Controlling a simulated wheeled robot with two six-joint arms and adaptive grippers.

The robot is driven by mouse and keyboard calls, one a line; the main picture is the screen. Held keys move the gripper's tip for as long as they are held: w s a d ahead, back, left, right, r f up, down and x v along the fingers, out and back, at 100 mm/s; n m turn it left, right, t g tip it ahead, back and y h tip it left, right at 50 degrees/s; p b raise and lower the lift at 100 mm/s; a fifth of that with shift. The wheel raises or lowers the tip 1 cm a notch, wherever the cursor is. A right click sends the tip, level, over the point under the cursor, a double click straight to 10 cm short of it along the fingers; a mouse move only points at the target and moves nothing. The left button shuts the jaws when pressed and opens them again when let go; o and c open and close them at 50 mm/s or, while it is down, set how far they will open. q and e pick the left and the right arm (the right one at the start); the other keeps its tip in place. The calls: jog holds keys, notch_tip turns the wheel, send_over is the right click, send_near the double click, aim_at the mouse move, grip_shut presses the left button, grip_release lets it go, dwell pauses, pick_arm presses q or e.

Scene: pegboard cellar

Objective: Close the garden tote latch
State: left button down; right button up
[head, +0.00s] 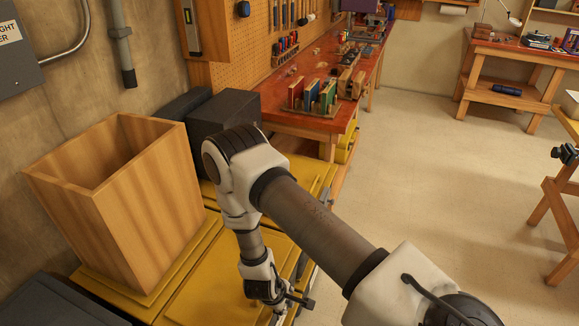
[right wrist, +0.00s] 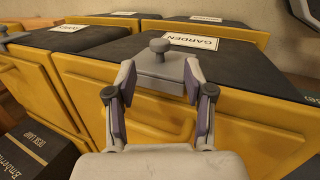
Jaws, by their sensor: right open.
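The garden tote (right wrist: 255,112) is a yellow box with a dark lid and a white label (right wrist: 190,41) reading GARDEN. Its grey latch (right wrist: 168,66), a plate with a round knob on top, sits at the lid's front edge. I cannot tell how far the latch is tilted. My right gripper (right wrist: 158,82) is open and empty, with its fingertips on either side of the latch's lower part in the picture; contact is not clear. In the head view the right gripper (head: 290,301) points down by the yellow totes, partly behind my arm. My left gripper is out of view.
More yellow totes with dark lids stand beside and behind. A black printed box (right wrist: 35,150) is at lower left. In the head view, a tall wooden bin (head: 140,220) stands left, and a red workbench (head: 310,125) lies beyond.

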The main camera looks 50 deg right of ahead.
jog(key=v, duration=0.4)
jog(key=shift+a+r, duration=0.1)
jog(key=shift+r, duration=0.2)
